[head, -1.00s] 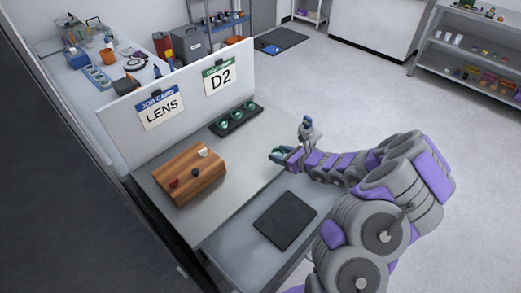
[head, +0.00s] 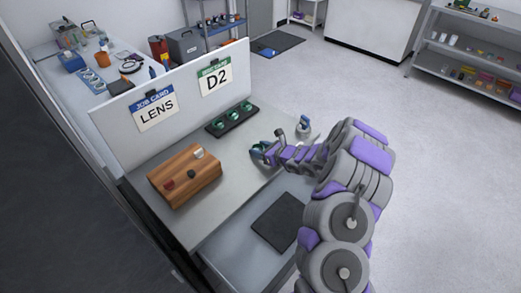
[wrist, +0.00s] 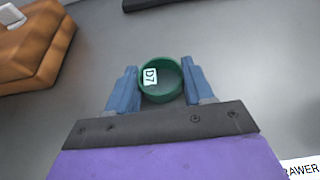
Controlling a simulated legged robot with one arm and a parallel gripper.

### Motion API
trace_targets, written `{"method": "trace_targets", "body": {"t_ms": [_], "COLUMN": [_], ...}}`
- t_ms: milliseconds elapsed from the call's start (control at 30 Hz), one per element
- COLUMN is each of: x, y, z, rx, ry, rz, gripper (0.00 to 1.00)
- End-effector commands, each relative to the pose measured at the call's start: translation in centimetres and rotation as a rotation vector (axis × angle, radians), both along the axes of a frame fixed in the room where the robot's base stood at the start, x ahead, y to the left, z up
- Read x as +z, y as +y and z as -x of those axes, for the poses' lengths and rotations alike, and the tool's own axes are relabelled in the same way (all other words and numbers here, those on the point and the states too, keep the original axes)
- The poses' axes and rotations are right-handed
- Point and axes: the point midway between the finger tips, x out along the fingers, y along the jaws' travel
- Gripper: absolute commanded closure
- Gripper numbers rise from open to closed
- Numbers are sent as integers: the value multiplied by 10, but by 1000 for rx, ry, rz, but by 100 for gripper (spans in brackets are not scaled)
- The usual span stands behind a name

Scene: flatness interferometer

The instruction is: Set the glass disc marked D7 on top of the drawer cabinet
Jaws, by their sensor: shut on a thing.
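The green-rimmed glass disc (wrist: 172,79) bears a white label reading D7. It sits between the two blue fingers of my gripper (wrist: 159,68), which is shut on it. In the head view my gripper (head: 262,151) is at the right part of the grey bench top (head: 222,190). The wrist view shows bare grey surface around the disc; I cannot tell the height above it. I cannot tell for sure which piece is the drawer cabinet.
A wooden block (head: 195,183) with small pieces on it stands on the left of the bench. A black tray (head: 213,130) with green-rimmed discs lies behind, by a panel with LENS (head: 156,112) and D2 (head: 217,77) cards. A small blue-grey object (head: 303,124) stands behind my arm. A dark mat (head: 279,221) lies lower in front.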

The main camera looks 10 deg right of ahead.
Motion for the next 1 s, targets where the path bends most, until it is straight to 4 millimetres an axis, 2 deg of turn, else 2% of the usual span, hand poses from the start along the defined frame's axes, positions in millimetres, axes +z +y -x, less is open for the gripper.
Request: {"method": "trace_targets", "body": {"t_ms": [167, 200, 433, 767, 867, 1000], "x": [0, 0, 0, 2, 5, 17], "y": [1, 1, -2, -1, -5, -19], "z": [0, 0, 0, 0, 5, 20], "rx": [1, 1, 0, 1, -1, -4], "ry": [-1, -1, 0, -1, -1, -5], "rz": [0, -1, -3, -2, -2, -4], "gripper": [79, 46, 24, 23, 23, 23]}}
